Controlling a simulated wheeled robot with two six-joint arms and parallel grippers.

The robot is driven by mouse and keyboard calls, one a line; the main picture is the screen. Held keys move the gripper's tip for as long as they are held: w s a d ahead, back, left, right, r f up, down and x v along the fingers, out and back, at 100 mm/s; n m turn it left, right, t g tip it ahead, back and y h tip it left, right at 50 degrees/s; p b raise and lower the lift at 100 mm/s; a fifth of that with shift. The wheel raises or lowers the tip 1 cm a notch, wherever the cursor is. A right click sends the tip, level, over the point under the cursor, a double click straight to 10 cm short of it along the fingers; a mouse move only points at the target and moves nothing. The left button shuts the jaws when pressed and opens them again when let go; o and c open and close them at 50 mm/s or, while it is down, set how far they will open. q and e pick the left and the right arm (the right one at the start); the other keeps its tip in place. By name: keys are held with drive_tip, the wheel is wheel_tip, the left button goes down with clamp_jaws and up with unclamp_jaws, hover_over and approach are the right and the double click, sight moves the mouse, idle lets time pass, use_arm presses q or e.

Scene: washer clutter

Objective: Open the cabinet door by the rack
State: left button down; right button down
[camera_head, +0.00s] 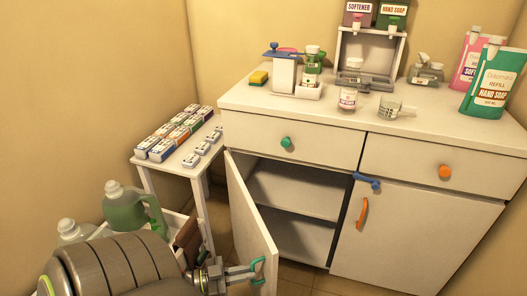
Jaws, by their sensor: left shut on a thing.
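The left cabinet door (252,228) of the white cabinet (345,160) stands swung out partway, and the shelves (300,190) inside show. My left gripper (250,272) is at the bottom of the view, shut on the teal handle (261,264) near the door's free edge. The fingers partly hide the handle. The right cabinet door (400,235), with an orange handle (363,213), is shut. My right gripper is not in view.
A white rack (150,178) with several small boxes stands left of the open door. A bin with jugs (130,210) is beside my left arm. Bottles and a caddy (308,90) stand on the cabinet top. Both drawers (290,140) are shut.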

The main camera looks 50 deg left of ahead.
use_arm(q)
drive_tip(key=shift+a+v, duration=0.25)
drive_tip(key=shift+v, duration=1.2)
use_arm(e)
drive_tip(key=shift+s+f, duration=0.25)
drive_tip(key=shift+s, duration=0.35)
use_arm(q)
drive_tip(key=shift+w+r, duration=0.1)
drive_tip(key=shift+w, duration=0.05)
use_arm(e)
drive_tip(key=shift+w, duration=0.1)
use_arm(q)
drive_tip(key=c, duration=1.6)
unclamp_jaws()
drive_tip(key=shift+o, duration=0.6)
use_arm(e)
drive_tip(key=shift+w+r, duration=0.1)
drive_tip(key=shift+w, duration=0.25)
